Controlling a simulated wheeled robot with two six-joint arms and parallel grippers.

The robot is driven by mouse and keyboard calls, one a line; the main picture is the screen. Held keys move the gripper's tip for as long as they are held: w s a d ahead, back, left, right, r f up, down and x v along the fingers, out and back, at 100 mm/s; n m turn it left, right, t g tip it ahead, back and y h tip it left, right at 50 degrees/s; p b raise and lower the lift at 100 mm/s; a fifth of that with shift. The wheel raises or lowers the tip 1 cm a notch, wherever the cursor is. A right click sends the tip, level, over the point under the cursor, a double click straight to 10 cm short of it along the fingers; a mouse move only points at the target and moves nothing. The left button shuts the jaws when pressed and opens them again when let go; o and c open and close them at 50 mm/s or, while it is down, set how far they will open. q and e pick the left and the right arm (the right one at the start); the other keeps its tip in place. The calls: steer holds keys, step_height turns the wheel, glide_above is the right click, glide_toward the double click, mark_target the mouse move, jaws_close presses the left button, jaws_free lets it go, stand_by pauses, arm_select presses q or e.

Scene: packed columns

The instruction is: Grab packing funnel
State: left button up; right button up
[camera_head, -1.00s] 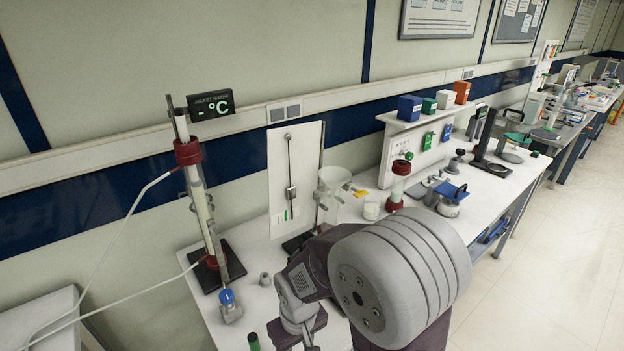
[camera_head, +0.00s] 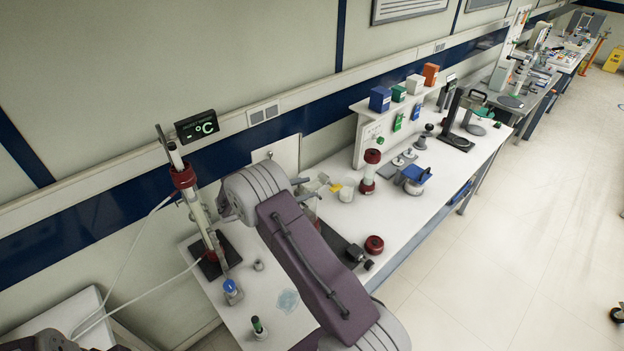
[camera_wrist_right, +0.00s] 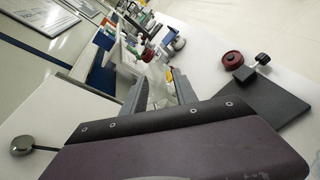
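The packing funnel is mostly hidden by my right arm in the head view. A pale, see-through piece that looks like it (camera_head: 312,186) shows just beyond my right gripper (camera_head: 305,191). In the right wrist view a clear shape (camera_wrist_right: 162,88) lies between the two grey fingers of the right gripper (camera_wrist_right: 160,93). The fingers stand apart, one on each side of it. I cannot tell whether they touch it.
A column in red clamps (camera_head: 197,205) stands at the left of the bench (camera_head: 212,283). A dark base plate (camera_wrist_right: 265,105) lies near the gripper.

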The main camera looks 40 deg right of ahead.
mark_target(323, 184)
steer(key=p+x, duration=0.2)
steer(key=x, duration=0.1)
steer(key=p+x, duration=0.1)
steer(key=shift+d+r, duration=0.25)
steer(key=shift+d+f+p, duration=0.25)
steer(key=shift+d+p, duration=0.05)
steer(key=shift+d+f, duration=0.15)
jaws_close()
step_height(323, 184, up, 8)
steer(key=b, duration=0.3)
steer(key=shift+f+b, duration=0.15)
steer(key=shift+b, duration=0.2)
step_height(323, 184, up, 10)
steer(key=b, duration=0.2)
steer(key=shift+r, duration=0.2)
